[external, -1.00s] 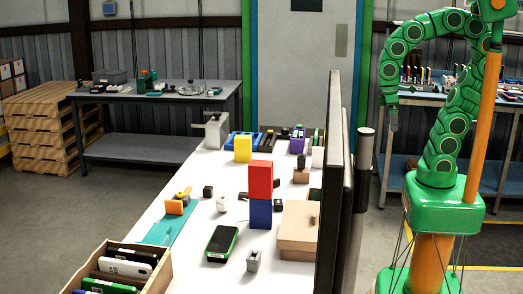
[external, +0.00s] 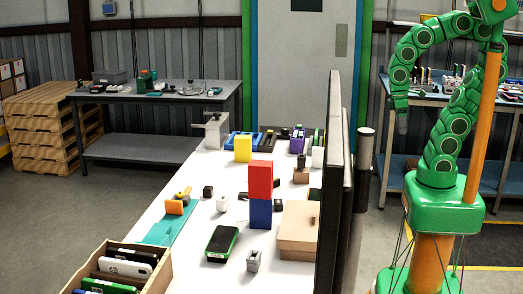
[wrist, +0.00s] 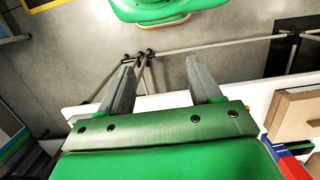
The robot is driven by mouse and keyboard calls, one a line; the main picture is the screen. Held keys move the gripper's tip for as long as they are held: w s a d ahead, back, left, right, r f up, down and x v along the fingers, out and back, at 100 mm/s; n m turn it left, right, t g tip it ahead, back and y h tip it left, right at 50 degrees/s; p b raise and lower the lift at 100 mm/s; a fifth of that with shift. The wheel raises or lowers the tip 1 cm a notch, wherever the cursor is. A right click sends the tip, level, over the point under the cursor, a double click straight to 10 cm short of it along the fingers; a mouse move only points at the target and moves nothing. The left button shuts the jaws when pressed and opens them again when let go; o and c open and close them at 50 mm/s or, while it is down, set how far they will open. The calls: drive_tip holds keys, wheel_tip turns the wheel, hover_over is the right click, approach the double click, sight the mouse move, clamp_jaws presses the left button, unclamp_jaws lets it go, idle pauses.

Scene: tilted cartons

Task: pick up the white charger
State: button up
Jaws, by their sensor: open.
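A small white block-shaped item (external: 222,204), which looks like the white charger, stands on the white table left of the stacked red and blue blocks. It is too small to be sure of. A second white item (external: 317,157) stands near the table's far right corner. My gripper (external: 402,122) hangs to the right of the table, beyond the dark upright panel, far from both. In the wrist view my gripper (wrist: 160,64) has its two fingers spread with nothing between them. No white charger can be made out in that view.
A tall dark panel (external: 332,170) stands along the table's right edge, between my arm and the tabletop. A red block (external: 260,180) sits on a blue block (external: 260,214). A cardboard box (external: 298,230), a green-edged black device (external: 221,243) and a wooden crate (external: 158,278) are nearby.

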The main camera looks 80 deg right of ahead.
wheel_tip(320, 180, up, 5)
drive_tip(key=w+a+r+m+y, duration=0.1)
drive_tip(key=w+a+m+y, duration=0.2)
drive_tip(key=w+a, duration=0.5)
drive_tip(key=w+a+r+m+t+y, duration=0.1)
drive_tip(key=w+a+r+m+y, duration=0.3)
drive_tip(key=w, duration=0.9)
drive_tip(key=w+a+f+m+y, duration=0.1)
drive_tip(key=w+a+m, duration=0.1)
drive_tip(key=w+a, duration=0.65)
drive_tip(key=w+a+f+m+t+y, duration=0.25)
drive_tip(key=w+m, duration=0.35)
drive_tip(key=w, duration=0.9)
drive_tip(key=w+a+f+m+t+y, duration=0.1)
drive_tip(key=w+a+f+m+y, duration=0.25)
drive_tip(key=w, duration=1.25)
drive_tip(key=m+h, duration=0.1)
drive_tip(key=m, duration=0.1)
approach(221, 211)
drive_tip(key=shift+w+a+r, duration=0.2)
drive_tip(key=shift+w+a, duration=0.3)
drive_tip(key=shift+a, duration=0.3)
drive_tip(key=shift+x, duration=3.8)
drive_tip(key=shift+s+a+r, duration=0.1)
drive_tip(key=shift+c, duration=0.3)
drive_tip(key=c, duration=1)
